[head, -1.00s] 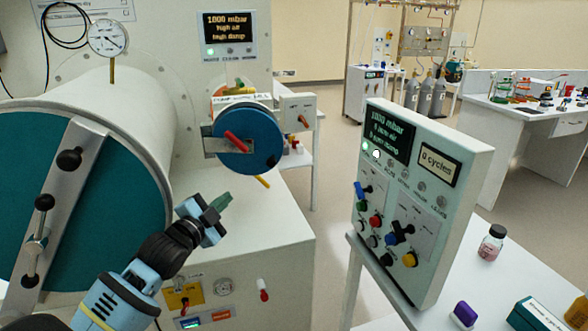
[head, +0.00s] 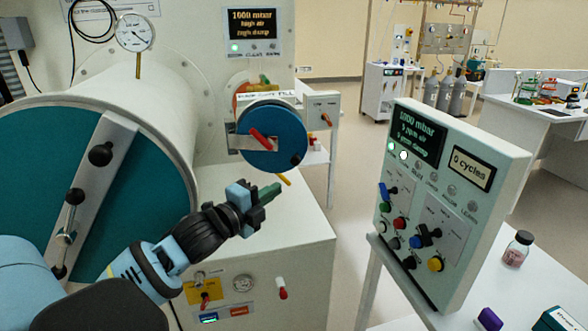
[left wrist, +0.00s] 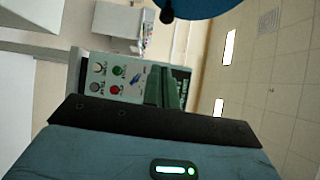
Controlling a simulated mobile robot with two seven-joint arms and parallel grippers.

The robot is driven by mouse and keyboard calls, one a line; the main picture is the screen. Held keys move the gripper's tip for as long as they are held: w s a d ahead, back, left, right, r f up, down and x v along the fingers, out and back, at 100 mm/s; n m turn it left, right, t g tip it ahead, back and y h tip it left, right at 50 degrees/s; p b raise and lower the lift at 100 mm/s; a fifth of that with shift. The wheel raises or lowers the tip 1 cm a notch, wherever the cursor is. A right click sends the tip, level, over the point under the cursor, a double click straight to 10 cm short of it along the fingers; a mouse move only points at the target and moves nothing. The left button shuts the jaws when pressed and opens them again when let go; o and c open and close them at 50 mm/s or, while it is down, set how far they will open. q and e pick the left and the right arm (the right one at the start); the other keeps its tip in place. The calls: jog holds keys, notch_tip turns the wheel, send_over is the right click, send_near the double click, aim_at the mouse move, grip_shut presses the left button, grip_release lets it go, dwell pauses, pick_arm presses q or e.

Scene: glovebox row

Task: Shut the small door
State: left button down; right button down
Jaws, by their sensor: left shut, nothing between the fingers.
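The small door (head: 288,128) is a blue round disc with a red handle (head: 261,139), a grey bar on its left and a dark knob at its lower right. I cannot tell from here whether it is fully seated on its port. In the left wrist view, a blue rounded edge (left wrist: 205,6) with a black knob shows at the top. My left gripper (head: 268,194) is below the small door, apart from it, its green fingers together and empty. The fingers (left wrist: 165,88) also show in the left wrist view. My right gripper is out of view.
The large teal door (head: 35,190) with its grey bar fills the left. A white control panel (head: 480,212) stands to the right on a bench with a small jar (head: 517,250). A yellow rod (head: 284,180) sticks out below the small door. The box top below is clear.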

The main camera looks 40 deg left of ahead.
pick_arm(q)
jog(key=w+a, duration=0.1)
jog(key=w, duration=1)
jog(key=shift+w+a+r+p, duration=0.15)
jog(key=shift+a+r+p, duration=0.05)
jog(key=shift+a+p, duration=0.1)
